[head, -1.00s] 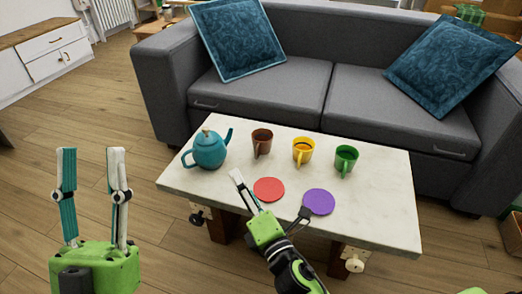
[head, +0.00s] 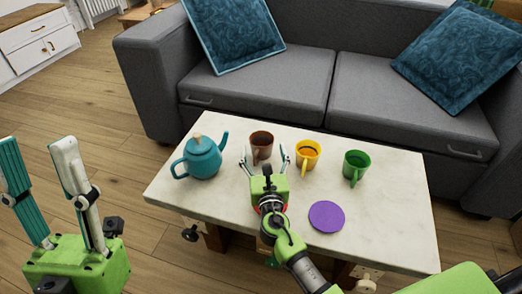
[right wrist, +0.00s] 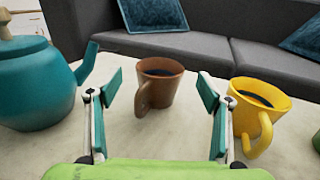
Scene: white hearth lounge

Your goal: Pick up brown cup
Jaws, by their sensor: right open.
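The brown cup (head: 262,141) stands upright on the white table (head: 388,225), between the teal teapot and the yellow cup. In the right wrist view the brown cup (right wrist: 158,88) holds dark liquid, and its handle faces my gripper. My right gripper (head: 267,160) is open, just in front of the brown cup. Its fingers (right wrist: 158,105) show to the left and right of the cup in the right wrist view, with nothing held. My left gripper (head: 40,170) is open and empty at the left, over the floor beside the table.
The teal teapot (head: 203,160) stands left of the brown cup. The yellow cup (head: 308,156) and green cup (head: 355,168) stand to its right. A purple disc (head: 327,216) and a partly hidden red disc lie nearer. A grey sofa (head: 255,95) stands behind the table.

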